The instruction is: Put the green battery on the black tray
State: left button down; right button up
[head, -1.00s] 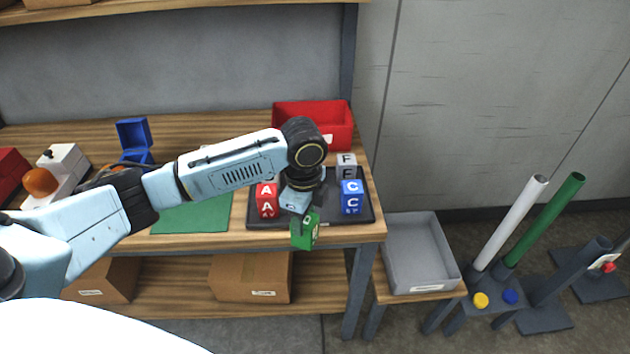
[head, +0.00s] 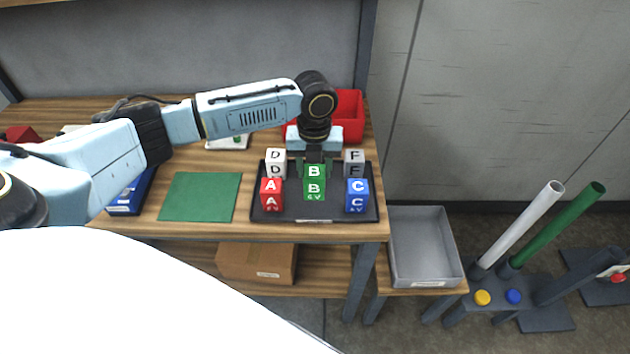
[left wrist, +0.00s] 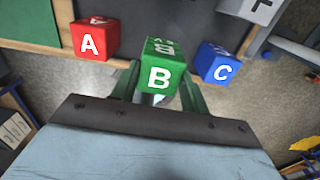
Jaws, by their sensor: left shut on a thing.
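The green battery (head: 314,184), marked B, is upright at the black tray, between the red A battery (head: 271,194) and the blue C battery (head: 357,196). My left gripper (head: 315,168) is shut on it from behind and above. In the left wrist view the green battery (left wrist: 158,70) sits between the fingers. The black tray (head: 292,212) lies near the table's front edge. I cannot tell whether the battery touches the tray. My right gripper is not in view.
White D (head: 276,161) and grey F (head: 354,161) blocks stand at the tray's back. A green mat (head: 200,197) lies left of it. A red bin (head: 350,112) is behind. A grey bin (head: 424,250) stands on a lower stand to the right.

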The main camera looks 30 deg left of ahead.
aim_at(314, 183)
pick_arm(q)
jog(key=shift+w+f, duration=0.1)
jog(key=shift+f, duration=2.4)
jog(key=shift+f, duration=0.15)
jog(key=c, duration=0.7)
grip_release()
notch_tip(314, 183, up, 12)
jog(key=shift+r, duration=0.15)
